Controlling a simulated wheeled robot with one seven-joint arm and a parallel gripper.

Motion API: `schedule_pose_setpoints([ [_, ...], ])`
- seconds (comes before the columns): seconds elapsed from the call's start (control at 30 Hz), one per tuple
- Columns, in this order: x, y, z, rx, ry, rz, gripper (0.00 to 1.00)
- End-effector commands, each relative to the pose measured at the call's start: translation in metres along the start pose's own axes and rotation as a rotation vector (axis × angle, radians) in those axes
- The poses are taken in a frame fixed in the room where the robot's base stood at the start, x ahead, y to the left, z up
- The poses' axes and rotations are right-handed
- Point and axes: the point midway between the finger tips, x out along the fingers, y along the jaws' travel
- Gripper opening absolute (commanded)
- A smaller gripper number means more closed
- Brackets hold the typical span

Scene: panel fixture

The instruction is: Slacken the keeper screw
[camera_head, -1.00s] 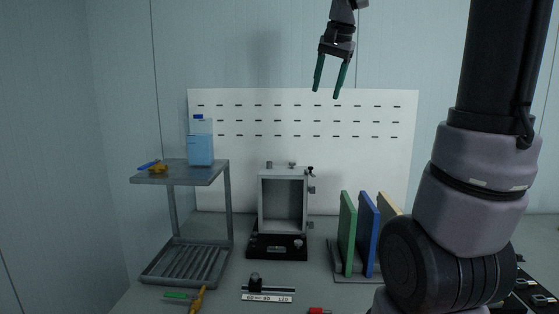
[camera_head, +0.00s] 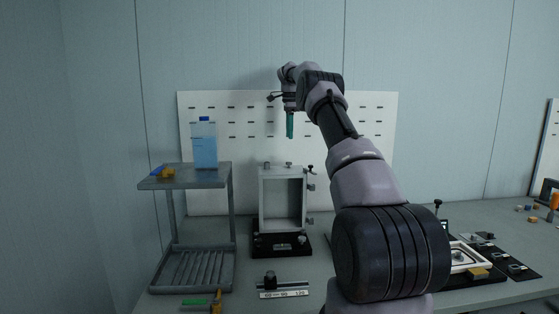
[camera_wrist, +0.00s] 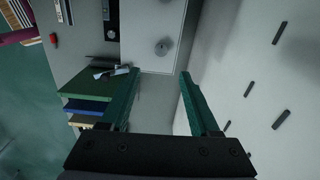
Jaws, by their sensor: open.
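The panel fixture, a grey upright box frame (camera_head: 261,205) on a black base (camera_head: 263,247), stands at mid-table in the head view. Small knobs (camera_head: 289,164) sit on its top, and a dark-headed screw (camera_head: 311,168) is at its upper right corner. I cannot tell for certain which is the keeper screw. My gripper (camera_head: 289,135) points down above the fixture's top, apart from it.
A grey rack (camera_head: 185,182) with a blue-filled bottle (camera_head: 204,150) stands left. A white slotted board (camera_head: 230,140) is close behind. A small slider gauge (camera_head: 284,294) lies in front.

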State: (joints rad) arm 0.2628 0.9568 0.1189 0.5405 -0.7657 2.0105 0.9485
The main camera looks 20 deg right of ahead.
Motion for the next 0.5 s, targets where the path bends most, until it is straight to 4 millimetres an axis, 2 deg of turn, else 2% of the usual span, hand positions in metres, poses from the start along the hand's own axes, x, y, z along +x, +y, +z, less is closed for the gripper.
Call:
schedule_pose_setpoints([
  [0.27, 0.025, -0.004, -0.006, 0.036, 0.0, 0.012, 0.62],
  [0.5, 0.069, -0.003, -0.005, 0.033, -0.002, 0.012, 0.62],
])
